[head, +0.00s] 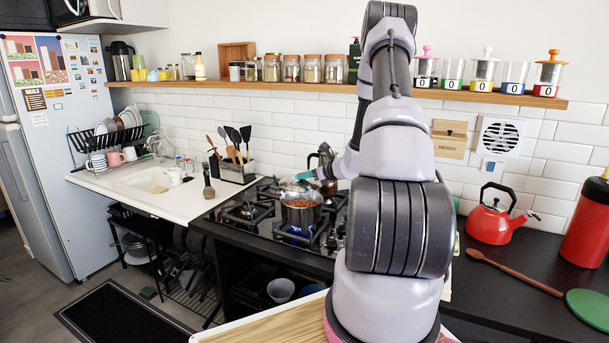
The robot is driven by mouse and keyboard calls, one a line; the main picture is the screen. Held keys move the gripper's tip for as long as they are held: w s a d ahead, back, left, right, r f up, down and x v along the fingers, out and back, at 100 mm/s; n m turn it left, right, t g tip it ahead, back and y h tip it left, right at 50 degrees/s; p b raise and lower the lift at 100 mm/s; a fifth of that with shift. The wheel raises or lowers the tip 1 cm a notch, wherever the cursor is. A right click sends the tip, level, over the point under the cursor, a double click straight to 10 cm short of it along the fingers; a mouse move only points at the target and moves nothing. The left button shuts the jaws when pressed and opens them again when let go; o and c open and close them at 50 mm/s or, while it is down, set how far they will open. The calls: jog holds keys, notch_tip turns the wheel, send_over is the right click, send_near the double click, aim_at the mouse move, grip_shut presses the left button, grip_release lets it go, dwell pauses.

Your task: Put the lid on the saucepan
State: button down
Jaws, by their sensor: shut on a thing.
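The saucepan (301,218) stands upright on the hob (262,212), with its top uncovered and reddish-orange food showing inside. My gripper (312,176) is just behind and above the saucepan's rim, partly hidden by my own arm.
A utensil holder (236,171) stands left of the hob beside the sink (148,180). A red kettle (492,222) and a wooden spoon (512,273) are on the right counter. A shelf (290,88) with jars runs above.

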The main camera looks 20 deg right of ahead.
jog(key=shift+f, duration=2.55)
jog(key=shift+f, duration=0.15)
dwell(0.3)
jog(key=shift+c, duration=0.6)
grip_release()
jog(key=shift+r, duration=3.5)
grip_shut()
